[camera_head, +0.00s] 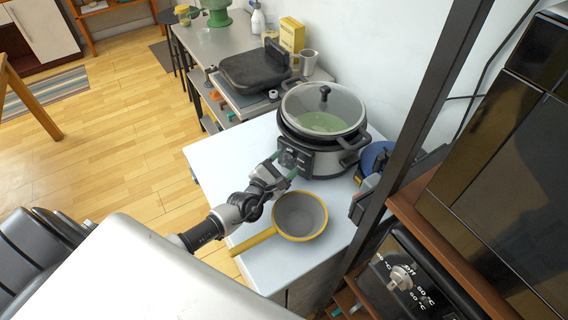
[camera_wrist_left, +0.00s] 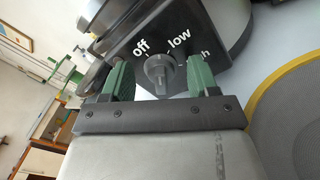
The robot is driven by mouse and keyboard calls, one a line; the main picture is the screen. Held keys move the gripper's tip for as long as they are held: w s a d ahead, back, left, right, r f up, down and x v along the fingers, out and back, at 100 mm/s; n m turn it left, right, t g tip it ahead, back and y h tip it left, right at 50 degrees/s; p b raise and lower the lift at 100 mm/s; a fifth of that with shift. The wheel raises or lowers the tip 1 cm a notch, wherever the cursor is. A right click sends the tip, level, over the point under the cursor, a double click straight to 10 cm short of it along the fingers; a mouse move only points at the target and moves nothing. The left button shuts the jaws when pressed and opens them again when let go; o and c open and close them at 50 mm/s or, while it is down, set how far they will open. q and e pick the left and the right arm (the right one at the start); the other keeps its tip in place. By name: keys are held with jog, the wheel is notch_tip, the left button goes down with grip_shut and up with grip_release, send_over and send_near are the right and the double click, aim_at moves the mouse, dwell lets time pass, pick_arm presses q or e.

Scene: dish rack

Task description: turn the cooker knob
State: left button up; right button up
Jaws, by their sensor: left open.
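The slow cooker (camera_head: 318,125) stands on the white table, with a glass lid over green contents. I cannot tell exactly which label the knob points at. My left gripper (camera_head: 287,166) is at the cooker's front panel. In the left wrist view its green fingers are open, one on each side of the knob, with gaps showing. My right gripper is not in view.
A yellow-rimmed pan (camera_head: 300,214) lies on the white table (camera_head: 222,160) just in front of the cooker and near my left arm. A dark post (camera_head: 425,110) and a black appliance with a temperature dial (camera_head: 400,277) stand at the right. A grill (camera_head: 255,70) is behind.

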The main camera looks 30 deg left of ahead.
pick_arm(q)
jog(key=shift+s+a, duration=0.15)
jog(key=shift+s, duration=0.85)
jog(key=shift+s+a+p, duration=0.1)
jog(key=shift+s+p, duration=0.2)
jog(key=shift+s, duration=0.3)
jog(key=shift+s+a, duration=0.2)
jog(key=shift+s, duration=1)
jog(key=shift+s+a, duration=0.15)
jog(key=shift+s, duration=1)
